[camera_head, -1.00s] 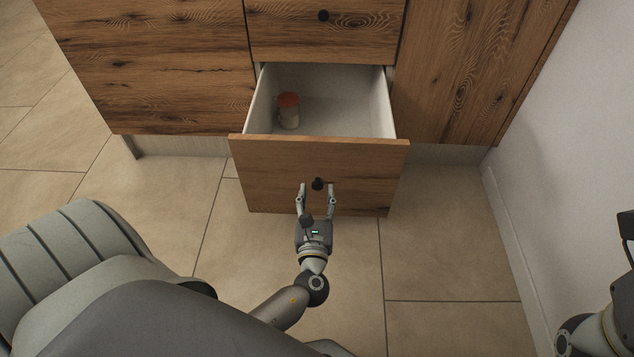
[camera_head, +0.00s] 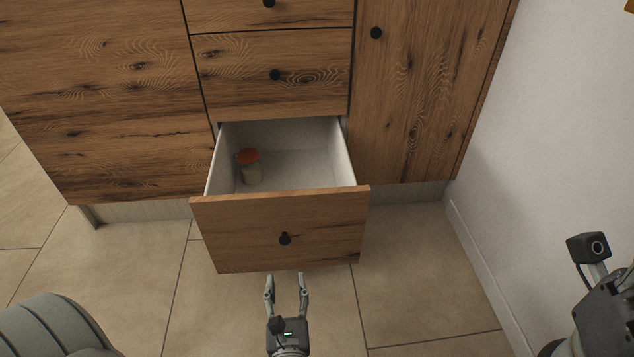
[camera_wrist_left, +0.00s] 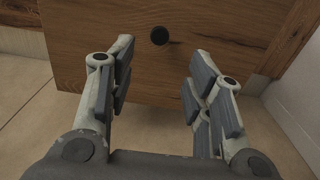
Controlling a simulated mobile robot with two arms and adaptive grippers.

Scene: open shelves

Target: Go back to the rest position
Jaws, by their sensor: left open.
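My left gripper (camera_head: 286,291) is open and empty in the head view, just in front of the open drawer (camera_head: 210,228) and below its dark round knob (camera_head: 285,239). In the left wrist view the two fingers of the left gripper (camera_wrist_left: 160,85) stand apart, and the knob (camera_wrist_left: 160,35) shows beyond them, untouched. At the right edge of the head view part of my right arm shows; its fingers are not visible.
A jar with a red-orange lid (camera_head: 249,168) stands inside the open drawer, at its left. Closed wooden drawers (camera_head: 310,85) are above it. A white wall (camera_head: 560,110) rises on the right. The tiled floor (camera_head: 410,270) is clear.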

